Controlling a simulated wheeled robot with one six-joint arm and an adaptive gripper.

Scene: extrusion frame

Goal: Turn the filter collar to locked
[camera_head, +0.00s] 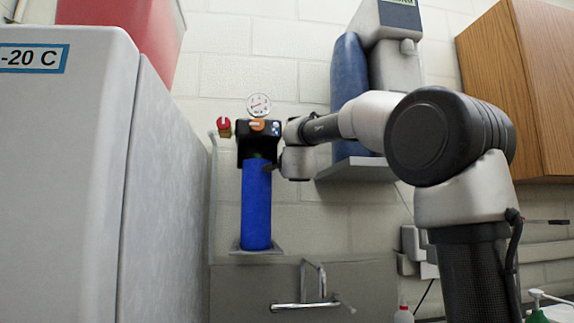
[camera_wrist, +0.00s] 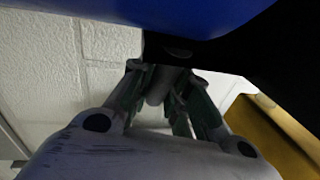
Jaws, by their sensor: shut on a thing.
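A blue upright filter cylinder (camera_head: 256,208) hangs under a black filter head (camera_head: 253,144) on the wall. The dark filter collar (camera_head: 258,157) shows as a narrow band where the two meet. My gripper (camera_head: 272,168) reaches in from the right at collar height. In the wrist view the cylinder (camera_wrist: 190,12) fills the top edge, and a black collar part (camera_wrist: 168,50) juts down between the fingertips of my gripper (camera_wrist: 160,75). The fingers are shut on this part. Their exact contact is in shadow, and I cannot read the collar's lock position.
A round gauge (camera_head: 259,104), a red knob (camera_head: 224,127) and an orange knob (camera_head: 258,125) sit around the head. A grey-white freezer (camera_head: 60,190) stands at left. A tap (camera_head: 312,285) is below, and a wall-mounted dispenser (camera_head: 350,85) is at right behind my arm.

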